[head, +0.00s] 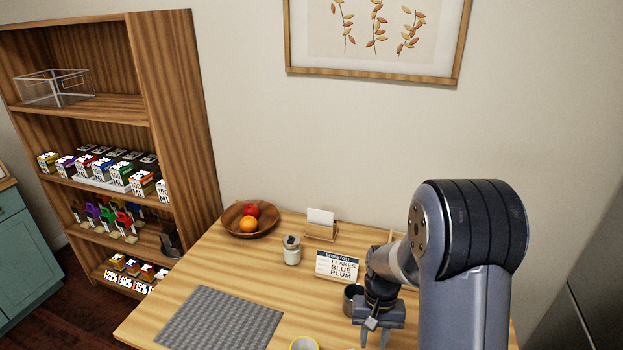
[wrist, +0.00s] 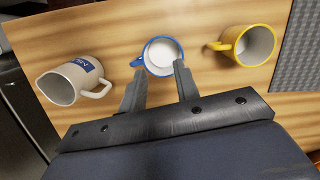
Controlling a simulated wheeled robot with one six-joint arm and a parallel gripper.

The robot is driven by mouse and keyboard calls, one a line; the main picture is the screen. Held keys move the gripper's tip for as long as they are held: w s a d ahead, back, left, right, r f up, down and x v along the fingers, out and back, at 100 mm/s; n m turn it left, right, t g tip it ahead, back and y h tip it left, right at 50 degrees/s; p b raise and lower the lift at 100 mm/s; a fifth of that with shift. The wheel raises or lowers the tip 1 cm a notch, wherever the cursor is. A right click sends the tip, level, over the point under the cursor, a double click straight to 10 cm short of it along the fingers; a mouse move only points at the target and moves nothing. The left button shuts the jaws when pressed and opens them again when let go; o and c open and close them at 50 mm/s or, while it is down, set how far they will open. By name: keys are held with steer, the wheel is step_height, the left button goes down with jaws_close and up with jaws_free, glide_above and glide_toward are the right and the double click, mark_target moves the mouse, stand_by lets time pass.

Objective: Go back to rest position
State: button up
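My gripper (wrist: 160,72) is open in the wrist view, its two fingers apart with nothing seen held between them. A white mug with a blue rim (wrist: 162,52) sits just beyond the fingertips, its handle pointing left. The fingertips overlap its near edge in the picture; I cannot tell whether they touch it. In the head view my arm reaches down over the right part of the table, with the gripper (head: 372,326) low over the tabletop and its fingers hard to make out.
A yellow mug (wrist: 247,45) and a beige mug (wrist: 72,82) lie either side. On the table (head: 208,262) stand a fruit bowl (head: 233,222), jar (head: 292,251), sign (head: 338,265), dark cup (head: 352,293) and grey mat (head: 220,318). A stocked shelf (head: 176,100) stands left.

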steer(key=s+a+r+m+p, duration=0.1)
steer(key=s+r, duration=0.3)
steer(key=s, duration=0.4)
steer(key=shift+a+r+m, duration=0.25)
steer(key=shift+r+m, duration=0.1)
steer(key=shift+m, duration=0.25)
